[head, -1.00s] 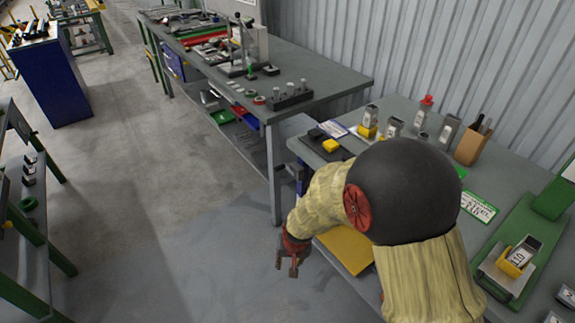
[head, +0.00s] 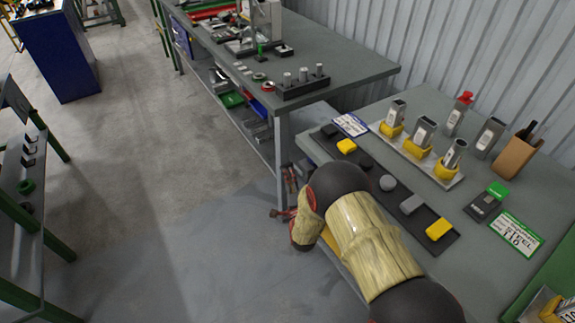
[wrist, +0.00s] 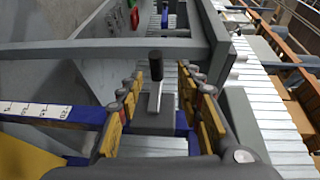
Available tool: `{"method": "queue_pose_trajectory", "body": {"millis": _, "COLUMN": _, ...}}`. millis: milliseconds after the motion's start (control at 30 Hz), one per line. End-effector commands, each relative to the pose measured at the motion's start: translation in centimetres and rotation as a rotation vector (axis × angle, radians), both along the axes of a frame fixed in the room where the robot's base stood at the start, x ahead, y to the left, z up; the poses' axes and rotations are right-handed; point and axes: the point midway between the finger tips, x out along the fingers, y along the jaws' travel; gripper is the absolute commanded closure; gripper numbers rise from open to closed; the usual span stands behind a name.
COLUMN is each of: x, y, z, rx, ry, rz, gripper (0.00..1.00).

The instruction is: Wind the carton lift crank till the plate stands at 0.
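In the wrist view, the crank's black handle (wrist: 156,66) stands upright on a pale metal arm (wrist: 154,98), above a grey block. My gripper (wrist: 160,80) is open, with one yellow-padded finger on each side of the crank. The handle lies between the fingers in the picture; contact is not visible. A blue bar with a white number scale (wrist: 38,110) is at the left; its pointer reading cannot be made out. I cannot pick out the lift plate for certain. In the head view, my arm hides the crank and most of my gripper.
In the wrist view, a grey beam (wrist: 100,52) crosses beyond the crank, and rollers (wrist: 275,125) run along the right. In the head view, a bench (head: 440,125) with gauges stands right, another bench (head: 340,65) behind. Open floor (head: 150,190) lies to the left.

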Motion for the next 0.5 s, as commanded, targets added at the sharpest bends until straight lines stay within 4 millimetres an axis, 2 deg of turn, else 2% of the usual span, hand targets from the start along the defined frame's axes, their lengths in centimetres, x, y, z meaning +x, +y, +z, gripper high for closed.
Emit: {"method": "queue_pose_trajectory", "body": {"millis": 500, "x": 6.5, "y": 1.3, "z": -0.9, "rx": 0.002, "ry": 0.004, "rz": 0.000, "gripper": 0.64}}
